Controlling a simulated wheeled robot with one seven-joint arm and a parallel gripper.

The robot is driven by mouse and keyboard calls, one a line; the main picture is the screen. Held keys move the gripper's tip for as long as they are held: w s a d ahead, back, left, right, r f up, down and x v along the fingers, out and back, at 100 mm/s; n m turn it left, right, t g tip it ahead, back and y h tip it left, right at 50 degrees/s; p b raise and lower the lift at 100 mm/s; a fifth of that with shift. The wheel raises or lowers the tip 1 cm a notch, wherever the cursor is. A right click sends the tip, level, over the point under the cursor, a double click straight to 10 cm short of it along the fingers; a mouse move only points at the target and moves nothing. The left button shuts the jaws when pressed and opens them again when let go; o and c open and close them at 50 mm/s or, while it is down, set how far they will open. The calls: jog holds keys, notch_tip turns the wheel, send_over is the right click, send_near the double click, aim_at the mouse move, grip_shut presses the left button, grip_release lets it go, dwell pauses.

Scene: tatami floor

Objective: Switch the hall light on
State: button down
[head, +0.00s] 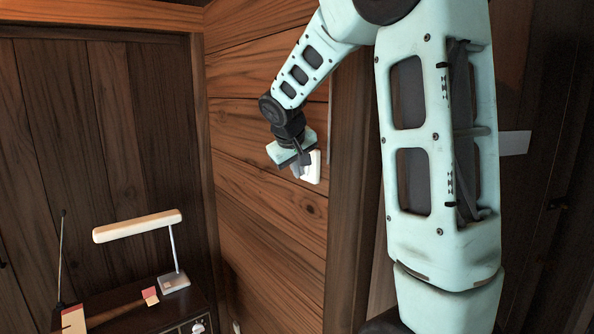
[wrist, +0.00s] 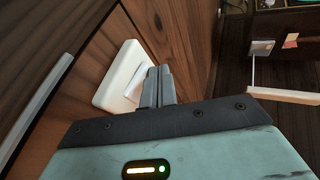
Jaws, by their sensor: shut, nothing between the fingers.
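A white light switch plate (head: 313,168) is mounted on the wooden wall in the head view. It also shows in the wrist view (wrist: 115,77), with a paler rocker on its face partly hidden by my fingers. My gripper (head: 299,171) is at the plate, with its grey fingers shut and empty. In the wrist view my gripper (wrist: 160,75) has its fingertips right beside or against the rocker; I cannot tell whether they touch. The hall light itself cannot be made out in either view.
A desk lamp (head: 138,226) with a cream shade stands on a dark cabinet (head: 150,316) at the lower left. A wooden post (head: 350,190) stands just right of the switch. The wall left of the switch is clear.

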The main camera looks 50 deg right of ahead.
jog(key=shift+d+f+h+b, duration=0.2)
jog(key=shift+h+b, duration=0.1)
jog(key=shift+b, duration=0.65)
jog(key=shift+r, duration=0.1)
jog(key=shift+r+p, duration=0.5)
jog(key=shift+r, duration=0.25)
